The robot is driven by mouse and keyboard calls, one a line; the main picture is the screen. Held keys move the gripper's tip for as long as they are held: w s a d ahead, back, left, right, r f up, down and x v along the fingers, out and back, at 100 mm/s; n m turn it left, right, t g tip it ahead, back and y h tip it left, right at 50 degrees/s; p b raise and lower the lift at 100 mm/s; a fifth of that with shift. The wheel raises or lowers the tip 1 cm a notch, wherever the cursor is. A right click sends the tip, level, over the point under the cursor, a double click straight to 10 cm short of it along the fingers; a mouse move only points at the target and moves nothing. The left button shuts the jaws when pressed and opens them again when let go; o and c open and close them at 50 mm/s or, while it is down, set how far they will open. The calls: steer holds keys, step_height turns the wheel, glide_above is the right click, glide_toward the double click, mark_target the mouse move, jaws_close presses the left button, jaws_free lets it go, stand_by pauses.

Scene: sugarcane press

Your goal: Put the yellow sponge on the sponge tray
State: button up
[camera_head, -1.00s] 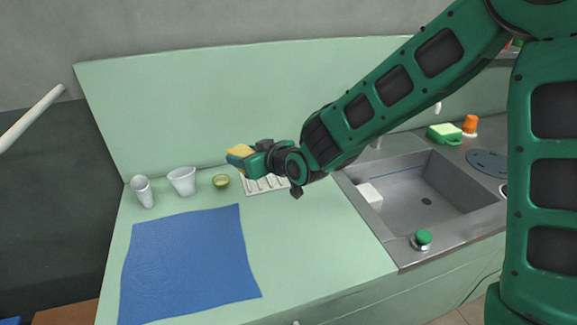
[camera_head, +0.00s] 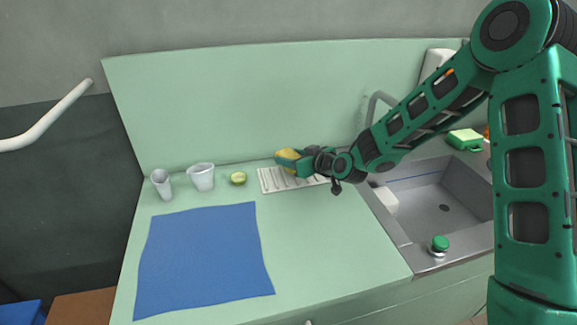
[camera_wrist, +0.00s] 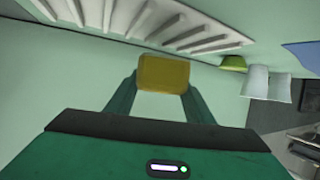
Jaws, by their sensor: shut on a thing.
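The yellow sponge (camera_head: 287,154) is held between the fingertips of my gripper (camera_head: 293,161), which is shut on it. In the wrist view the sponge (camera_wrist: 164,73) sits between both green fingers. A white ribbed tray (camera_head: 269,184) lies on the counter near the back panel; it looks like the sponge tray. In the head view the sponge overlaps the tray's far edge and appears above it; the exact height cannot be told. My gripper hides part of the tray's right side. The ribs of the tray (camera_wrist: 190,44) show along the top of the wrist view.
A blue cloth (camera_head: 203,258) covers the counter's front left. The sink (camera_head: 430,205) and faucet (camera_head: 374,103) are at right. A green block (camera_head: 465,139) lies behind the sink.

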steer(key=shift+f, duration=1.4)
steer(key=shift+f, duration=0.15)
steer(key=o, duration=1)
steer(key=shift+s+d+r, duration=0.1)
steer(key=shift+s+r, duration=0.05)
steer(key=shift+r, duration=0.05)
steer(key=v, duration=1.1)
steer(key=shift+s+d+r, duration=0.2)
steer(key=shift+r, duration=0.05)
